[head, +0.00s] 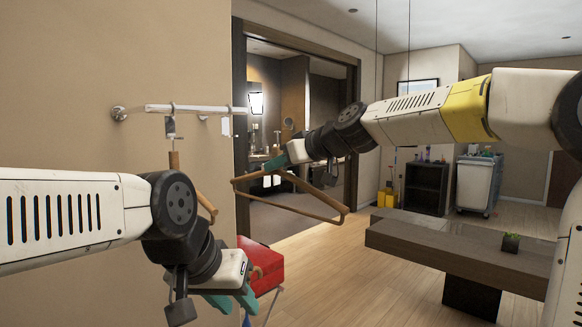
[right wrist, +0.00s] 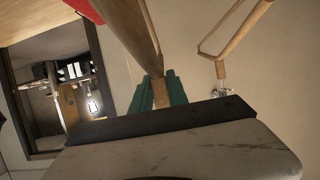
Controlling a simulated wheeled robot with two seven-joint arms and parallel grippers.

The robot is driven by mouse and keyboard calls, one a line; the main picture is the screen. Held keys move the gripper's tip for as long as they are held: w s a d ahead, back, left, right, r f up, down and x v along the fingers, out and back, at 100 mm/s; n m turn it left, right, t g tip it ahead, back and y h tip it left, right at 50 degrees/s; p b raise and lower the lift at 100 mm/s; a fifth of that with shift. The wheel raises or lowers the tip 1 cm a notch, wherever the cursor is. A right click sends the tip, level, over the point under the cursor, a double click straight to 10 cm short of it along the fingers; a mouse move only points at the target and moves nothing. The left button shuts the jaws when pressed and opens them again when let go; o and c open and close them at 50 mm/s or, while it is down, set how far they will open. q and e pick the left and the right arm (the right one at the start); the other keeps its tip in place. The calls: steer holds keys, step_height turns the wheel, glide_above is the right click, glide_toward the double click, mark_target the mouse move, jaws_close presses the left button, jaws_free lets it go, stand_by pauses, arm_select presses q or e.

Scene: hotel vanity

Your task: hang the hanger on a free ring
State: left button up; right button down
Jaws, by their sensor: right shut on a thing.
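My right gripper (head: 281,163) is shut on a wooden hanger (head: 290,208), held in the air right of the rail (head: 190,109). In the right wrist view its green fingers (right wrist: 158,92) close on the hanger's neck (right wrist: 160,88). The wall rail carries small rings; a ring at its left (head: 171,110) bears another wooden hanger (head: 175,160), partly hidden by my left arm. A ring near the rail's right end (head: 229,109) shows a small pale piece below it; details are too small to tell. My left gripper (head: 231,303) is low at front, fingers apart and seemingly empty.
A dark low bench (head: 460,250) is at right. A doorway (head: 300,65) opens behind the held hanger. The wood floor between case and bench is clear.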

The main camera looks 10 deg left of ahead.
steer(key=w+a, duration=0.3)
steer(key=a, duration=0.1)
steer(key=w+a, duration=0.4)
steer(key=a, duration=0.1)
steer(key=w+a, duration=0.3)
steer(key=a, duration=0.1)
steer(key=shift+w+a, duration=0.15)
steer(key=shift+w+a, duration=0.7)
steer(key=shift+a, duration=0.25)
steer(key=shift+w+a, duration=0.7)
steer(key=shift+a, duration=0.25)
stand_by(2.6)
steer(key=shift+w+a, duration=0.15)
steer(key=shift+w, duration=0.05)
steer(key=shift+f, duration=0.55)
stand_by(1.3)
